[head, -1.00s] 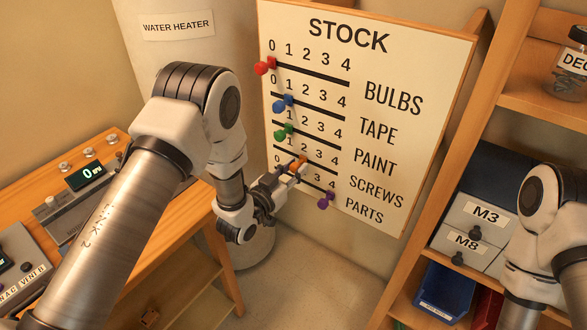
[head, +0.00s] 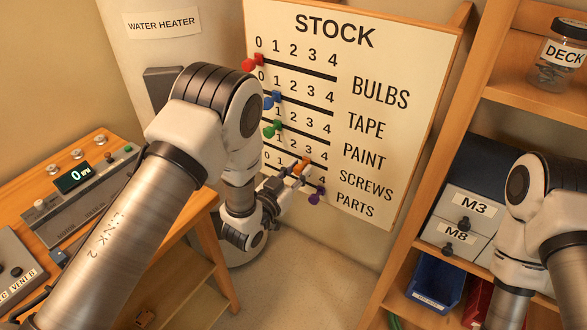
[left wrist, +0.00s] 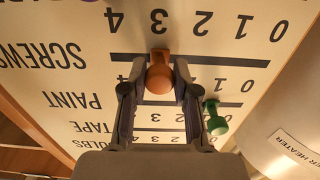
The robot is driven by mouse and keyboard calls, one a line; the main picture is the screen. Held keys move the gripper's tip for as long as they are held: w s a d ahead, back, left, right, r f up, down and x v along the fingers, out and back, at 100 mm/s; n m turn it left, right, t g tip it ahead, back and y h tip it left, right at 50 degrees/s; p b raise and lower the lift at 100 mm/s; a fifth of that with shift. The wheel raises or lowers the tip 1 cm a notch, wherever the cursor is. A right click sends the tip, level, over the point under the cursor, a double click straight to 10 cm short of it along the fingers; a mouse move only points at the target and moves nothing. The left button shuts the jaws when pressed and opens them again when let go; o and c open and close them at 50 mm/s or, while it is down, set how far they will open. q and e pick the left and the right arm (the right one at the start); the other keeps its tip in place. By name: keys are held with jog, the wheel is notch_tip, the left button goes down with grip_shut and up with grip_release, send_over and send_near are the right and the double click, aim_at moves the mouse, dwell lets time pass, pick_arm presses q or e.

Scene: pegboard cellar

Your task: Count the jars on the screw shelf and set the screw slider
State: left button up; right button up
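The STOCK board (head: 425,45) has several lines of marks 0 to 4 with coloured sliders. The orange slider (head: 302,163) is on the SCREWS line, about at mark 3. In the left wrist view, which sees the board upside down, the orange knob (left wrist: 160,75) sits between my left gripper's fingers (left wrist: 158,82). In the head view my left gripper (head: 289,178) reaches the board from the lower left, shut on this slider. A clear jar (head: 557,75) with a label reading DECK and screws inside stands on the right shelf (head: 520,100). My right gripper is out of frame.
Red (head: 250,63), blue (head: 271,98), green (head: 270,130) and purple (head: 317,197) sliders sit on the other lines. M3 and M8 drawers (head: 466,208) and a blue bin (head: 435,282) are at right. A console (head: 80,205) stands at left, the water heater (head: 165,50) behind.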

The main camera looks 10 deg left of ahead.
pick_arm(q)
jog(key=o, duration=1.2)
jog(key=shift+s+a, duration=0.1)
jog(key=shift+s, duration=0.15)
jog(key=v, duration=0.9)
jog(key=s+a+f+n+g+y, duration=0.25)
jog(key=s+a+f+g, duration=0.2)
jog(key=s+f, duration=0.5)
jog(key=s+a+f+n+g+y, duration=0.1)
jog(key=s+a+f+g+y, duration=0.25)
jog(key=s+f+g, duration=0.55)
jog(key=s+a+f+g, duration=0.1)
jog(key=s+f+g, duration=0.2)
jog(key=s, duration=0.7)
jog(key=shift+s+a+f+n, duration=0.25)
jog(key=shift+f+n, duration=0.2)
jog(key=shift+f, duration=0.3)
